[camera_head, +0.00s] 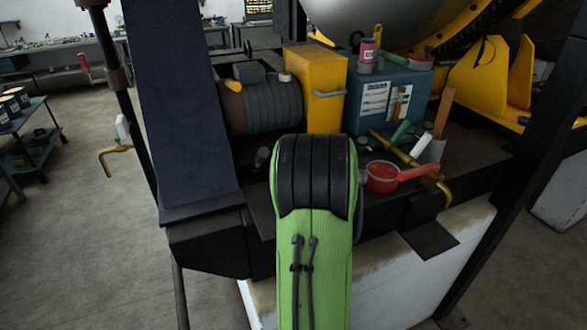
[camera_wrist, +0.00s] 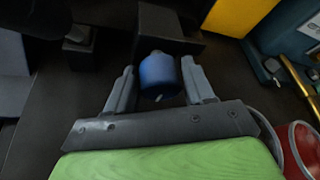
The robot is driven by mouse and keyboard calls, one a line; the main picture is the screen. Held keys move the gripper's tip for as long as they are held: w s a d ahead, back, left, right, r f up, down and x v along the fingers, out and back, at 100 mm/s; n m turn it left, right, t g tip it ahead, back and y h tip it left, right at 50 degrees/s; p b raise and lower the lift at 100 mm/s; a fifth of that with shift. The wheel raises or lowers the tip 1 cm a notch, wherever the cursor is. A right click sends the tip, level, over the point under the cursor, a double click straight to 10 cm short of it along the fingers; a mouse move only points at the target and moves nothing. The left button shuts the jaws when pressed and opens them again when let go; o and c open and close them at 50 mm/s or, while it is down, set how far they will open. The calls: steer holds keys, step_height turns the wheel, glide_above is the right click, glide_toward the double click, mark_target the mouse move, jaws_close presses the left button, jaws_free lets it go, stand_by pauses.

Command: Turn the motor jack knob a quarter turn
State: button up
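A blue round knob (camera_wrist: 158,76) with a small white mark sits in front of a dark block in the wrist view. I take it to be the motor jack knob. My gripper (camera_wrist: 159,68) is open, with one grey finger on each side of the knob. The right finger is very close to the knob; I cannot tell if it touches. In the head view my green arm hides the knob and the gripper. A ribbed grey motor (camera_head: 268,106) stands behind and left of the arm.
A yellow box (camera_head: 316,90) and a blue box (camera_head: 388,98) with items on top stand behind the arm. A dark slanted panel (camera_head: 182,110) stands left.

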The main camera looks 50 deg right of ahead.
steer(key=c, duration=0.6)
steer(key=shift+c, duration=0.2)
steer(key=shift+f+b, duration=0.1)
steer(key=shift+b, duration=0.25)
steer(key=n+h+b, duration=0.1)
steer(key=b, duration=0.2)
steer(key=n+b, duration=0.2)
steer(key=b, duration=0.1)
steer(key=shift+w+f+h+b, duration=0.1)
steer(key=shift+f+h+b, duration=0.15)
steer(key=shift+h+b, duration=0.15)
steer(key=n+h+b, duration=0.1)
steer(key=b, duration=0.3)
steer(key=shift+n, duration=0.4)
steer(key=shift+r+b, duration=0.1)
steer(key=shift+b, duration=0.65)
steer(key=shift+r+n+h, duration=0.1)
steer(key=shift+n+h, duration=0.2)
steer(key=shift+n, duration=0.1)
steer(key=o, duration=1)
